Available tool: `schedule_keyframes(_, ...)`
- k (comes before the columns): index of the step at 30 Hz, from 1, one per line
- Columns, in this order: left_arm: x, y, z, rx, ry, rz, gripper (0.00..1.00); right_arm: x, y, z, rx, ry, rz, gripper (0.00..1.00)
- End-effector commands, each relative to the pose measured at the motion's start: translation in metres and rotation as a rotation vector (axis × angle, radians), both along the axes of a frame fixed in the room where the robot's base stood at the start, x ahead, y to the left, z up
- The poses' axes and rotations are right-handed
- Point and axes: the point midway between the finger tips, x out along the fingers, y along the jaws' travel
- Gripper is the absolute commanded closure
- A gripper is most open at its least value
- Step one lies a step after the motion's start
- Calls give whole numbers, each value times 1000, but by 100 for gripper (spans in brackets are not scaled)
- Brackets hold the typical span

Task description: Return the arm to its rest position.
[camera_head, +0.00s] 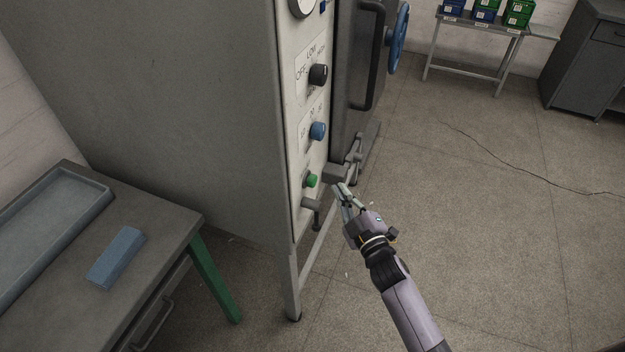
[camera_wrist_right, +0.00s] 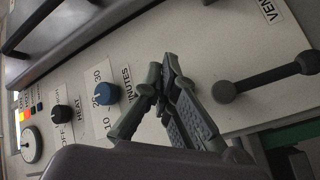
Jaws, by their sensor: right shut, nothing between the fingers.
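My right arm reaches in from the lower right in the head view. Its gripper (camera_head: 345,194) is shut and empty, just in front of the lower part of the grey cabinet's control panel (camera_head: 299,105). The same gripper shows in the wrist view (camera_wrist_right: 166,75), its fingers together in front of the panel. A blue knob (camera_head: 318,131) and a black knob (camera_head: 318,75) are above it, with a green button (camera_head: 311,181) to its left. A dark ball-ended lever (camera_wrist_right: 265,79) beside the word VENT is right of the fingers in the wrist view. My left gripper is out of view.
A workbench (camera_head: 182,221) at left carries a shallow tray (camera_head: 95,197) and a blue block (camera_head: 116,257). The cabinet door has a black handle (camera_head: 371,55) and a blue handwheel (camera_head: 398,38). A table with bins (camera_head: 519,14) stands far back. Floor at right is open.

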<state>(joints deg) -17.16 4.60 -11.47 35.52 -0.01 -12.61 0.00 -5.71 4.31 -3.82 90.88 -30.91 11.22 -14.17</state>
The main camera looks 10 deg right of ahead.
Motion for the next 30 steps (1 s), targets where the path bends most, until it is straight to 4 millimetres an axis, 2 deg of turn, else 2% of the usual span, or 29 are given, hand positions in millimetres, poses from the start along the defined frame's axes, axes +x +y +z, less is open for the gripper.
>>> schedule_keyframes(10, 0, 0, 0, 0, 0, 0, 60, 0, 0, -1, 0, 1, 0, 100)
schedule_keyframes(12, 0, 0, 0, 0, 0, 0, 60, -1, 0, -7, 5, 17, -2, 100)
schedule_keyframes(14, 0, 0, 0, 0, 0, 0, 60, -3, -1, -22, 18, 52, -7, 100)
schedule_keyframes(17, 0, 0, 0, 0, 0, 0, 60, -14, -3, -69, 59, 161, -23, 100)
schedule_keyframes(20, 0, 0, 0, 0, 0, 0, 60, -38, -7, -137, 119, 323, -54, 100)
schedule_keyframes(21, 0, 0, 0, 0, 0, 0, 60, -51, -8, -165, 145, 391, -70, 100)
schedule_keyframes(23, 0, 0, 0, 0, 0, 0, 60, -73, -10, -206, 181, 495, -97, 100)
schedule_keyframes(24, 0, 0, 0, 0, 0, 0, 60, -90, -12, -232, 203, 564, -116, 100)
schedule_keyframes(26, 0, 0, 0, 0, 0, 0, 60, -117, -14, -269, 235, 664, -147, 100)
schedule_keyframes(27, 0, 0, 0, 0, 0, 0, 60, -137, -16, -293, 253, 730, -169, 100)
schedule_keyframes(29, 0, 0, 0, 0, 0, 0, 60, -170, -19, -326, 280, 830, -206, 100)
schedule_keyframes(30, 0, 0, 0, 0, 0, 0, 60, -193, -20, -347, 297, 893, -231, 100)
